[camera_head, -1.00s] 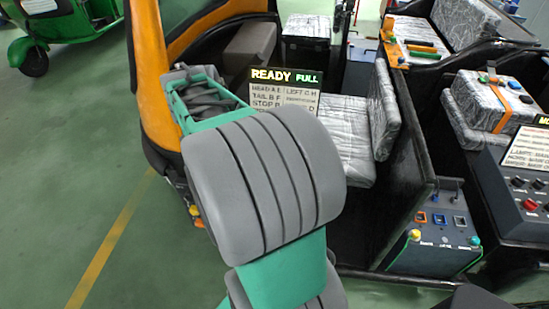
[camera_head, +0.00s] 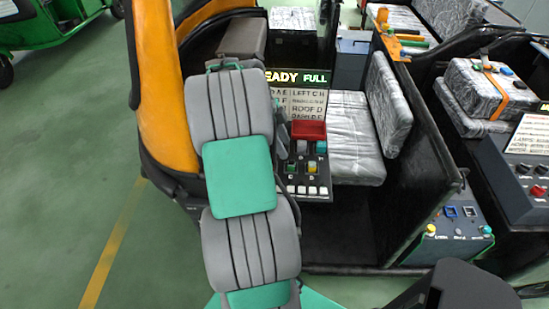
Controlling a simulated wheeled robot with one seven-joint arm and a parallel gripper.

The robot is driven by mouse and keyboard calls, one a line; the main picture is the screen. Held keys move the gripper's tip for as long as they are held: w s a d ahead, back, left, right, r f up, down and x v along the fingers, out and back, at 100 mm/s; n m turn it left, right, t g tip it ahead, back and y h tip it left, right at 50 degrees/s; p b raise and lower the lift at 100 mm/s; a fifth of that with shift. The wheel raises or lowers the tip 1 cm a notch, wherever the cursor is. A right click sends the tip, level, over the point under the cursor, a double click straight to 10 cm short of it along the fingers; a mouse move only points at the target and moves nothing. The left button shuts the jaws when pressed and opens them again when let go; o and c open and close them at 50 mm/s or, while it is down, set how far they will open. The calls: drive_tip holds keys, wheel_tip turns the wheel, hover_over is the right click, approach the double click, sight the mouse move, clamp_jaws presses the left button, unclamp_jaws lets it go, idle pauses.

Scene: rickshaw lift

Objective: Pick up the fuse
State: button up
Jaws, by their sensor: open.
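A dark panel (camera_head: 308,174) in the cab carries several small coloured parts. Among them are a red block (camera_head: 309,130), a teal block (camera_head: 321,147) and a row of pale buttons. A second, grey-blue box (camera_head: 458,238) at the lower right has square blue-framed sockets (camera_head: 451,211) and yellow and teal knobs. I cannot tell which small part is the fuse. My grey and green arm reaches up into the cab, left of the dark panel. My gripper is not clearly visible; the arm's links hide it.
A lit sign (camera_head: 297,77) reads "READY FULL" above a label board. A silver-covered seat (camera_head: 352,140) is right of the panel. A black partition (camera_head: 417,160) and the orange body pillar (camera_head: 160,90) flank the cab opening. Green floor (camera_head: 60,180) is clear at left.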

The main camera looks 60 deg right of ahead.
sight(291, 162)
drive_tip(key=p+x, duration=0.2)
drive_tip(key=x, duration=0.5)
drive_tip(key=shift+w+f, duration=0.1)
drive_tip(key=shift+f, duration=0.2)
clamp_jaws()
